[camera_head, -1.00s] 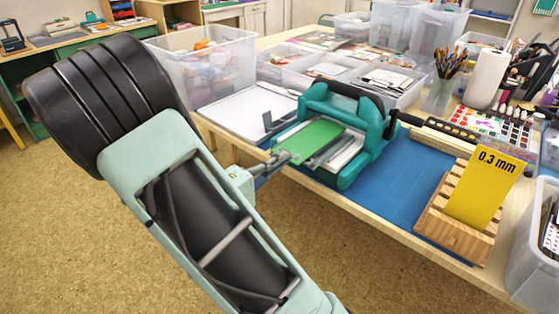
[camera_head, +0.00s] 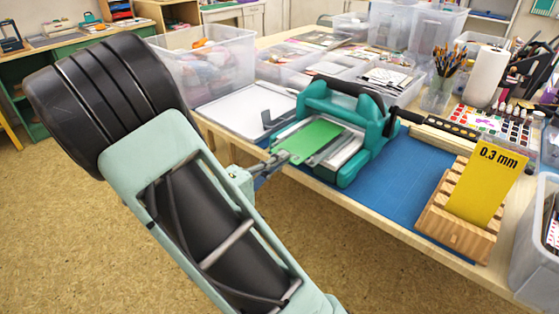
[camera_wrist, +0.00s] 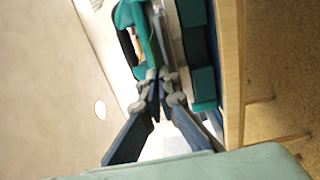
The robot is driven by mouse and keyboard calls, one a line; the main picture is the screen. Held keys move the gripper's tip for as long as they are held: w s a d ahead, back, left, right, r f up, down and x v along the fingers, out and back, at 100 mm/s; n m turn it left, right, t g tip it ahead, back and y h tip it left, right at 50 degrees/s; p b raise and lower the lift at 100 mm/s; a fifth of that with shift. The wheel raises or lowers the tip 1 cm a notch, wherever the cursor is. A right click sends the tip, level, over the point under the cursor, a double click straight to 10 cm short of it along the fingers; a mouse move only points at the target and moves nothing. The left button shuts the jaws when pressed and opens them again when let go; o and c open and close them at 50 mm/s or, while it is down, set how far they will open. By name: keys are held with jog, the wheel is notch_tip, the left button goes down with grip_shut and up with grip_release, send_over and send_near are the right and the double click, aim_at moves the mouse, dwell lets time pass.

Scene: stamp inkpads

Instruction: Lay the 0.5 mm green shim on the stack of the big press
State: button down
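The green shim (camera_head: 311,139) is a thin flat sheet in the mouth of the big teal press (camera_head: 345,130). It lies over the press's pale bed, its near-left edge toward my gripper. I cannot tell whether it touches the stack, which is mostly hidden under it. My gripper (camera_head: 280,159) is at that edge, with its fingers close together, and appears shut on the shim. In the wrist view, my gripper's fingertips (camera_wrist: 159,76) nearly meet beside the teal press (camera_wrist: 190,45); the shim cannot be made out clearly there.
A wooden slotted rack (camera_head: 458,218) holds a yellow 0.3 mm shim (camera_head: 485,180) at the right. The press handle (camera_head: 435,121) reaches right over the blue mat (camera_head: 405,185). A white tray (camera_head: 240,108) lies left of the press. Clear bins stand behind.

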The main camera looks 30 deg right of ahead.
jog(key=shift+f+b, duration=0.4)
jog(key=shift+b, duration=0.1)
dwell(0.4)
jog(key=c, duration=2.6)
grip_release()
jog(key=shift+c, duration=0.2)
jog(key=o, duration=0.6)
jog(key=shift+c, duration=0.2)
jog(key=shift+v, duration=2.5)
